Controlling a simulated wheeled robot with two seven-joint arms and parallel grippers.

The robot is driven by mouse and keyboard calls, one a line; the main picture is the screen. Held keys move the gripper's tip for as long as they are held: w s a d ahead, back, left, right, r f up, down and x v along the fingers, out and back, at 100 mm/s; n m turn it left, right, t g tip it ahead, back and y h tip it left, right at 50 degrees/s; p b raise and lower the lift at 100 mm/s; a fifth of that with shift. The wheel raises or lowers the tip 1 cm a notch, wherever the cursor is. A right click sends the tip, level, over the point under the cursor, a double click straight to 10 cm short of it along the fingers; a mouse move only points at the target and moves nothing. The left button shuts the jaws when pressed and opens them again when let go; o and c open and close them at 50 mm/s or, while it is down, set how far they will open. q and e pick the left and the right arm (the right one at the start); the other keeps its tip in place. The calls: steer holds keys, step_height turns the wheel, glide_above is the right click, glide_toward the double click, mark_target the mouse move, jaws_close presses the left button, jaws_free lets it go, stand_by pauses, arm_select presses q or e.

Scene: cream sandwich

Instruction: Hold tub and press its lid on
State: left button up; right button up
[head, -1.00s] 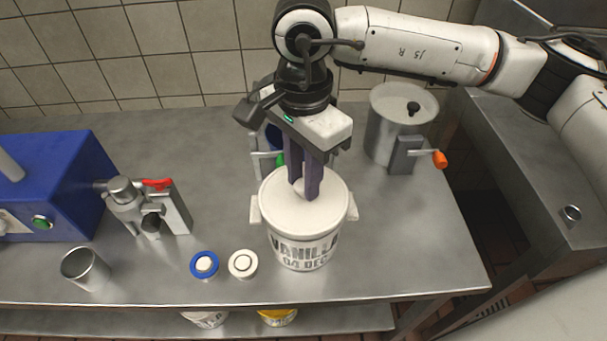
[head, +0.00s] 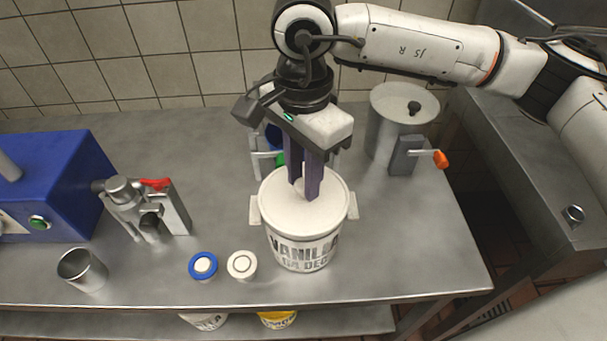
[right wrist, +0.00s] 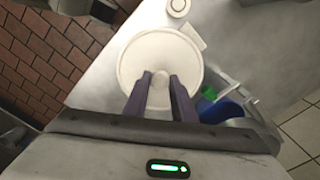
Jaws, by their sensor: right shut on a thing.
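The white tub (head: 303,248) with vanilla lettering stands upright on the steel table, with a tab on each side. Its round white lid (head: 330,200) sits on top and looks about level; whether it is fully seated I cannot tell. It also shows in the right wrist view (right wrist: 150,50). My right gripper (head: 305,190) points down from above, shut on the lid's central knob. In the right wrist view its dark fingers (right wrist: 160,88) stand on both sides of the knob. My left gripper is not in view.
A blue machine (head: 50,185), a grey dispenser with a red lever (head: 150,208) and a steel cup (head: 82,270) stand left. A metal canister with crank (head: 395,125) stands behind right.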

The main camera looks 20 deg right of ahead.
stand_by(0.4)
steer(key=o, duration=1.6)
steer(key=shift+r, duration=0.15)
steer(key=shift+r+p, duration=1.7)
steer(key=shift+r, duration=1.65)
